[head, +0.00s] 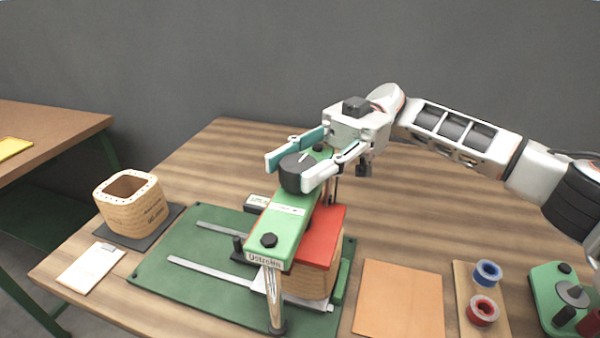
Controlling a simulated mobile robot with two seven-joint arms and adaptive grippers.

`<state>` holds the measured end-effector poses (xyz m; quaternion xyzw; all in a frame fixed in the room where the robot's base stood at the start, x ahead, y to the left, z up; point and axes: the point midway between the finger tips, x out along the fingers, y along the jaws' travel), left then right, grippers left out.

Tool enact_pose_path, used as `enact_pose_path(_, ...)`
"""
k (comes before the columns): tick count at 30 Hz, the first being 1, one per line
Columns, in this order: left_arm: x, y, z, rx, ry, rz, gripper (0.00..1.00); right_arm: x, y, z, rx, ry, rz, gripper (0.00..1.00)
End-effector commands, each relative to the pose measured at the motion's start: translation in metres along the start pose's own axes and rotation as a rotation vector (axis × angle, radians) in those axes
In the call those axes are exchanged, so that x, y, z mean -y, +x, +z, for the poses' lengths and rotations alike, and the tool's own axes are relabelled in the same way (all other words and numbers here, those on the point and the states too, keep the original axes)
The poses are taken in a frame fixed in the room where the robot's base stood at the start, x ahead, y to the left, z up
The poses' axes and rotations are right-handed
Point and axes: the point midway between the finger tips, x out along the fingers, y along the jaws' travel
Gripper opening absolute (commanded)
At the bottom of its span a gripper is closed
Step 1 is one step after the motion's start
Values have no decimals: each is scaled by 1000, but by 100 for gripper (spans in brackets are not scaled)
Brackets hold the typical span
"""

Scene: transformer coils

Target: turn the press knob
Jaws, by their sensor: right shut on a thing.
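The press knob (293,174) is a round black knob with a white mark on its top. It sits on the green press bar (271,233), which runs above a red plate (323,238) and a wound coil (309,284). My right gripper (288,170) comes in from the upper right. Its two fingers lie on either side of the knob and are shut on it. The finger nearer the camera hides part of the knob's side. My left gripper is not in the head view.
A green base plate (158,268) with metal rails lies under the press. A wound coil (133,208) on a dark mat and a clipboard (92,265) are at left. An orange sheet (400,300), tape rolls (487,273) and a green device (548,290) are at right.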

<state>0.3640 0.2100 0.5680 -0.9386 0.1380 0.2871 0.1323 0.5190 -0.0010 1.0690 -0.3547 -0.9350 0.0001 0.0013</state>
Motion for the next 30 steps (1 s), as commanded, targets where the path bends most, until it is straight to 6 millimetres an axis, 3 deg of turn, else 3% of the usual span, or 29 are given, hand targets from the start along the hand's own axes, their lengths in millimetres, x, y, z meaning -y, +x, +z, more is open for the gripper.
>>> enact_pose_path(1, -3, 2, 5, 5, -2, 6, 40, -2, -1, 8, -3, 6, -11, 13)
enact_pose_path(20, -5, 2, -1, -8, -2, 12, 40, 0, 1, 1, 5, -1, -48, 13)
enact_pose_path(21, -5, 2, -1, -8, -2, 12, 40, 0, 1, 1, 5, -1, -48, 42)
enact_pose_path(22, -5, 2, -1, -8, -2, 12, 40, 0, 1, 1, 5, -1, -48, 50)
enact_pose_path(30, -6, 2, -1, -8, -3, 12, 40, 0, 0, 0, 3, -1, -47, 52)
